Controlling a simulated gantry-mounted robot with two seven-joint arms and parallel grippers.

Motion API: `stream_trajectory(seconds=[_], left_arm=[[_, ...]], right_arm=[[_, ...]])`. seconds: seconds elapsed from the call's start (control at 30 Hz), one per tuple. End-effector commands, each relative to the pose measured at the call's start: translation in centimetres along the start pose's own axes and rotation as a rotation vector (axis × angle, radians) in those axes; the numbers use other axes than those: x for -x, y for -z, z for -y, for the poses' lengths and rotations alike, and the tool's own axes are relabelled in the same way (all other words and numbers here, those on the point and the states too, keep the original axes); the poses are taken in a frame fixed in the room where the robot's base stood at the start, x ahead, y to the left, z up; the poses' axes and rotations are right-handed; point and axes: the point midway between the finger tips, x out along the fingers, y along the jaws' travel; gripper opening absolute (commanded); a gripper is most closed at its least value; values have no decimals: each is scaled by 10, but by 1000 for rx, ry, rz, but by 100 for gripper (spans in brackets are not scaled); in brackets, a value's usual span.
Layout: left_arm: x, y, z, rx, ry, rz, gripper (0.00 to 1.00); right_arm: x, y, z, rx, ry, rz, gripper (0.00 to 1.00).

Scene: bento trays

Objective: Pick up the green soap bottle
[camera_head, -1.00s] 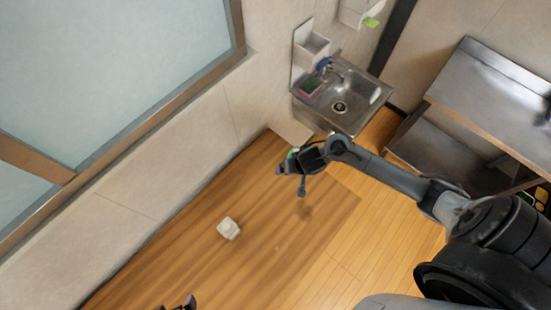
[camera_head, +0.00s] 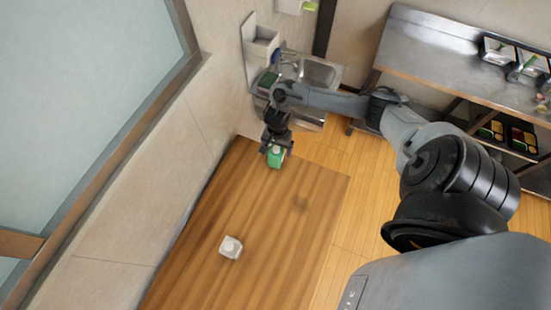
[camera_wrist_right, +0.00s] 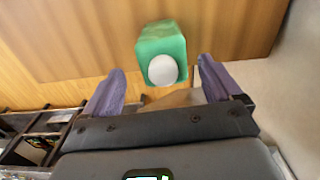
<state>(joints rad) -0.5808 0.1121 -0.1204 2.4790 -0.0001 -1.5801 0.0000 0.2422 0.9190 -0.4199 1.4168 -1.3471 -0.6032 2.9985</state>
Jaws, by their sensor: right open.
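The green soap bottle (camera_head: 275,160) shows at the far end of the darker brown wooden surface, just below my right gripper (camera_head: 276,146). In the right wrist view the bottle (camera_wrist_right: 160,43) is a green block with a round white top facing the camera. It lies ahead of the right gripper (camera_wrist_right: 161,66), roughly between the lines of its two spread fingers. The fingers are open, with a gap on each side of the bottle. I cannot tell how far the fingertips are from it in depth. My left gripper is out of view.
A small white block (camera_head: 231,247) sits on the brown wooden surface (camera_head: 225,205). A metal sink (camera_head: 318,75) and a wall-mounted box (camera_head: 262,48) are just beyond the arm. A steel counter (camera_head: 425,45) with trays (camera_head: 497,48) stands at the right. The wall borders the left.

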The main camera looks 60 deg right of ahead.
Motion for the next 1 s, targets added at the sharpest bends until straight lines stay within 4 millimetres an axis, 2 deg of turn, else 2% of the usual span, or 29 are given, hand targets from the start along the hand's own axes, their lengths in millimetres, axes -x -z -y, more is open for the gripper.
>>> stream_trajectory(seconds=[0.23,0.5,0.6,0.9,1.0], left_arm=[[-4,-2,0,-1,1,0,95],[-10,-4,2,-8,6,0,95],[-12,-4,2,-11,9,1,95],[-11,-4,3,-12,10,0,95],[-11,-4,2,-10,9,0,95]], right_arm=[[-13,-1,1,1,1,1,92],[-48,-2,3,1,0,0,92],[-55,-2,3,0,2,0,92],[-58,-2,3,3,2,-1,92],[-58,-2,3,2,2,-1,76]])
